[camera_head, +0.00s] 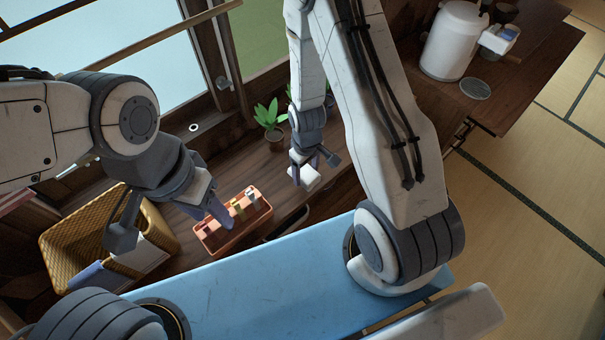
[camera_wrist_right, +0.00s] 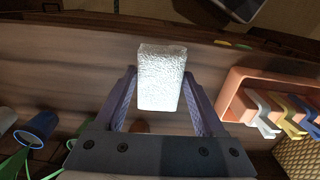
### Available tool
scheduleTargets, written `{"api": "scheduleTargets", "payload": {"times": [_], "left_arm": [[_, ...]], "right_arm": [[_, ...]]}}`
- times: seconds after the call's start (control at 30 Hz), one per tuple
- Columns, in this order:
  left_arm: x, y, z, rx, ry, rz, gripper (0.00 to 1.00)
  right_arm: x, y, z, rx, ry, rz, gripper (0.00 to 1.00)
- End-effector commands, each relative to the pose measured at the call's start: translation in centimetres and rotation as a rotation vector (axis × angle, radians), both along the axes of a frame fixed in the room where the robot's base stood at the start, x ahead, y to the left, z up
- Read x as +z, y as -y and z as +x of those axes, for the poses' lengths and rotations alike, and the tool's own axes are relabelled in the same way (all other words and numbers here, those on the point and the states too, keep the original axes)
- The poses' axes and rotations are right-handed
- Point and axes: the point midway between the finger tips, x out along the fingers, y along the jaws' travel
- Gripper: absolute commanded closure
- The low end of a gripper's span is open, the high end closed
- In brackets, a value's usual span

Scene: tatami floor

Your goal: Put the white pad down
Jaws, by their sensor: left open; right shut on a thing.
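The white pad (camera_wrist_right: 162,78) is a small rough-surfaced block between the fingers of my right gripper (camera_wrist_right: 160,100) in the right wrist view. In the head view the pad (camera_head: 303,180) shows at the tip of my right gripper (camera_head: 314,171), over the wooden counter near its front edge. The right gripper is shut on it. I cannot tell how far the pad is above the counter. My left gripper (camera_head: 172,225) is open, between the woven basket and the orange tray in the head view. Nothing shows between its fingers.
An orange tray (camera_head: 207,248) with several small coloured things sits on the counter (camera_head: 262,168), left of the pad. A yellow woven basket (camera_head: 60,243) holds cloths. A potted plant (camera_head: 272,135) stands behind. A white canister (camera_head: 449,42) is at the upper right.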

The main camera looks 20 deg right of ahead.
Motion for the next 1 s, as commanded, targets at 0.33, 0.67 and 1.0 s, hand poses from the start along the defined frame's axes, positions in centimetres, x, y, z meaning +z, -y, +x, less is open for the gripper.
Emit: {"api": "scheduleTargets", "payload": {"times": [0.33, 0.67, 1.0], "left_arm": [[-0.8, 0.0, 0.0, 0.000, 0.000, 0.000, 0.50], [-2.3, 0.0, 0.0, -0.001, -0.001, 0.001, 0.50], [-2.3, 0.0, 0.0, -0.001, 0.000, 0.000, 0.50]], "right_arm": [[-2.7, -0.7, 1.5, -0.001, -0.001, 0.001, 0.73], [-4.7, -0.6, 1.5, -0.001, 0.001, 0.000, 0.81], [-4.7, -0.6, 1.5, -0.001, 0.000, 0.000, 0.00]]}}
